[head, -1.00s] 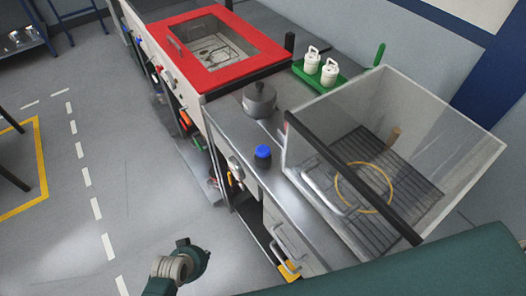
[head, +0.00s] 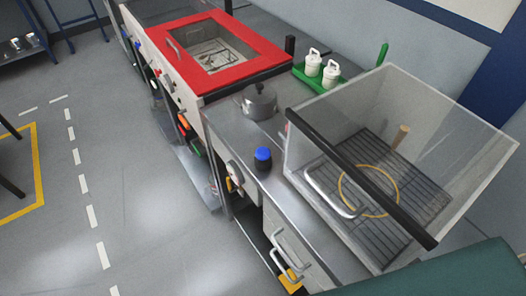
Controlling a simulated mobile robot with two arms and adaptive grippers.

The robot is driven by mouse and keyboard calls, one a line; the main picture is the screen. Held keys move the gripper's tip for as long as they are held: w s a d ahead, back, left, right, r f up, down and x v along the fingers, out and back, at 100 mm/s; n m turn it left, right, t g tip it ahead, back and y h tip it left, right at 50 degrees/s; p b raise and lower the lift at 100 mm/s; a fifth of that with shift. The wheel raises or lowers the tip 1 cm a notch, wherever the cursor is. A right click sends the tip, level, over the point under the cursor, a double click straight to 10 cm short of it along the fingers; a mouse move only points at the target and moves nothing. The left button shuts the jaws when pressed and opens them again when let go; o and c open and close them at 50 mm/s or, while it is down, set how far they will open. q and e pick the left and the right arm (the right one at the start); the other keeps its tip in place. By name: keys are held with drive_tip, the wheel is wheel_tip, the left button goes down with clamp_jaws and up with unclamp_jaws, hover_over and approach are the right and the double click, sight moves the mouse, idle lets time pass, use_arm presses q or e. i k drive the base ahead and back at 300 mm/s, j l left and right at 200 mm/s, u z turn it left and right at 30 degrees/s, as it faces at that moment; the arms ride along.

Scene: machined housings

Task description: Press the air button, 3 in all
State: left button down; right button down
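A button with a blue cap (head: 263,154) and a dark body stands upright on the grey worktop, between the grey lidded pot and the clear-walled cabinet. It may be the air button; no label on it is readable. Nothing touches its cap. Neither of my grippers is in view.
The clear-walled cabinet (head: 455,130) has a dark front bar, a slatted floor and a yellow ring inside. The pot (head: 259,102), a green tray (head: 309,80) with two white containers and a red-framed unit (head: 262,65) stand farther along.

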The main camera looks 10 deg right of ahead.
sight(262, 153)
drive_tip(key=z, duration=0.6)
drive_tip(key=j+z, duration=0.95)
drive_tip(key=j, duration=0.25)
drive_tip(key=k+j, duration=0.1)
drive_tip(key=j, duration=0.65)
drive_tip(key=k+j+z, duration=0.1)
drive_tip(key=j, duration=0.3)
drive_tip(key=k, duration=0.05)
